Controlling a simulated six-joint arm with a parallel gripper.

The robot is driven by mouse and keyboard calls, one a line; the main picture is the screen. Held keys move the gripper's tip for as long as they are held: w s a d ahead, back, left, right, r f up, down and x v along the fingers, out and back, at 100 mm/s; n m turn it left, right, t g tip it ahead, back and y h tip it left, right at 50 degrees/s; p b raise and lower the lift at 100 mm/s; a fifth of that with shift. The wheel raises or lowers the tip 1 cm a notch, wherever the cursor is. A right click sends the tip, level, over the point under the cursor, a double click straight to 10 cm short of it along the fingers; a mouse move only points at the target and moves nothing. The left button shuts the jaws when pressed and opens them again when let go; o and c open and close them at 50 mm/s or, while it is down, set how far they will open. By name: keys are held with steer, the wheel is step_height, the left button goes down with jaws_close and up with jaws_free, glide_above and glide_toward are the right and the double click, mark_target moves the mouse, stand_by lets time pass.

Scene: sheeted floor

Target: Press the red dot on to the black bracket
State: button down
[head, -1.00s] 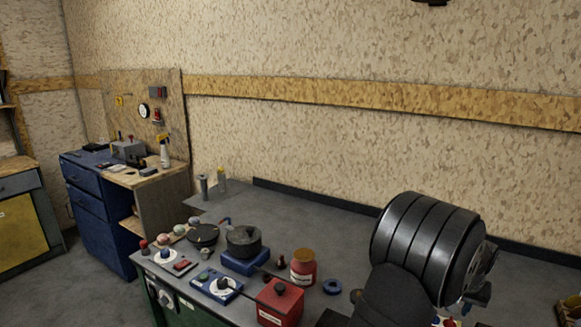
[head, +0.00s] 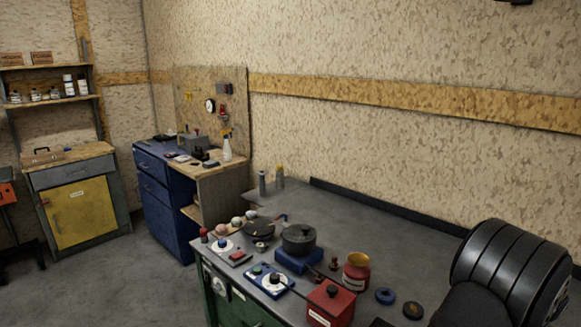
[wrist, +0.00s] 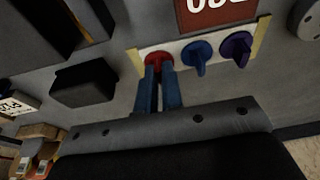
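The red dot (wrist: 159,57) is a round red piece at the left end of a white strip (wrist: 223,44) in the wrist view, beside a blue piece and a purple piece. My gripper (wrist: 161,70) has its two blue fingers at the red dot's near edge, with a narrow dark gap between them. I cannot tell whether the fingertips hold it. A black block-like thing (wrist: 84,82) lies left of the fingers; I cannot tell whether it is the black bracket. In the head view my arm hides the gripper.
The bench's back stretch is clear. A blue drawer cabinet (head: 165,200) stands at left.

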steer(key=shift+r, duration=0.15)
steer(key=shift+r, duration=2.15)
steer(key=shift+r, duration=0.1)
steer(key=shift+r, duration=1.9)
steer(key=s+r, duration=0.3)
steer(key=s, duration=1.1)
steer(key=shift+s+n, duration=0.15)
steer(key=shift+n, duration=0.25)
steer(key=shift+a+r, duration=0.1)
